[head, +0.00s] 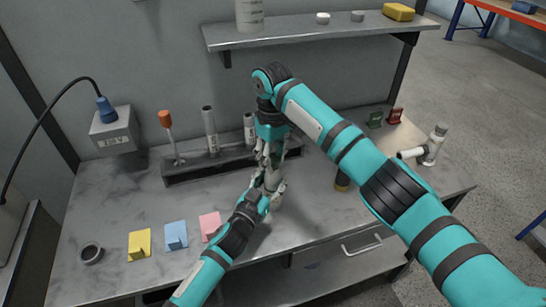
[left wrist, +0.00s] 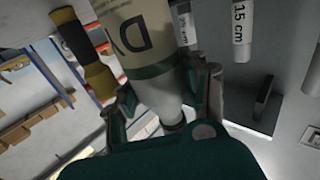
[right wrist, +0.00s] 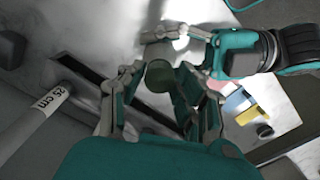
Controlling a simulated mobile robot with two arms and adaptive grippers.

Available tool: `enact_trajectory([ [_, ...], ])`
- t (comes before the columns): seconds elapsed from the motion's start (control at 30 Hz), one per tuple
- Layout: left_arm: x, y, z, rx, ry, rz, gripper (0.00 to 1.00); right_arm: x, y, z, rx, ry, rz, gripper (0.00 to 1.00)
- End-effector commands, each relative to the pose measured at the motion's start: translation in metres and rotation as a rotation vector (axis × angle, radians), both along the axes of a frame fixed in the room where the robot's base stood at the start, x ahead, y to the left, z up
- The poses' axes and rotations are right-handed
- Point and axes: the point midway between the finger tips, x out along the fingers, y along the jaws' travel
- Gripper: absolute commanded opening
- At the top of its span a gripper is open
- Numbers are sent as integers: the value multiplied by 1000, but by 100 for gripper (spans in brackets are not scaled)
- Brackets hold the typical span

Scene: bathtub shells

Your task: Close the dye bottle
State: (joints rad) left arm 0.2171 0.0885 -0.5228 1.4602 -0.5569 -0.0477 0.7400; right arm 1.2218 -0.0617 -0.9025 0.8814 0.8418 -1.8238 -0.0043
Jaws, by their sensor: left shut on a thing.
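The dye bottle (left wrist: 140,35) shows in the left wrist view, with a pale body, part of a "DY" label and a narrowing end. My left gripper (head: 271,182) is shut on it above the table; in its wrist view the fingers (left wrist: 165,100) flank the bottle. My right gripper (head: 268,152) points down from directly above the left one. In the right wrist view its fingers (right wrist: 160,72) stand on either side of a dark green round piece (right wrist: 158,77). Whether they touch it, or whether it is a cap, I cannot tell. The grippers mostly hide the bottle in the head view.
A dark rack (head: 220,164) with tubes stands behind the grippers. Yellow (head: 139,244), blue (head: 175,235) and pink (head: 210,225) pieces lie at the front left. A shelf (head: 310,32) hangs above.

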Motion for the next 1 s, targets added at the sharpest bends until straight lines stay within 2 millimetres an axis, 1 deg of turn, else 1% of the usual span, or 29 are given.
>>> enact_trajectory([
  [0.03,0,0,-1,0,2,1,0,0,1,0,0,0,2,44],
  [0.1,0,0,-1,1,2,1,0,0,0,0,0,0,2,53],
  [0.13,0,0,-1,1,2,1,0,0,0,0,0,0,2,55],
  [0.37,0,0,-1,1,2,1,0,0,0,0,0,-1,3,55],
  [0.47,0,0,-1,1,2,1,0,0,0,5,1,-2,3,55],
  [0.57,0,0,-1,1,2,1,0,1,1,17,3,-4,3,55],
  [0.9,0,0,-1,1,2,1,0,1,1,88,2,-4,3,55],
  [1.0,0,0,-1,1,2,1,0,1,1,103,0,-3,3,55],
])
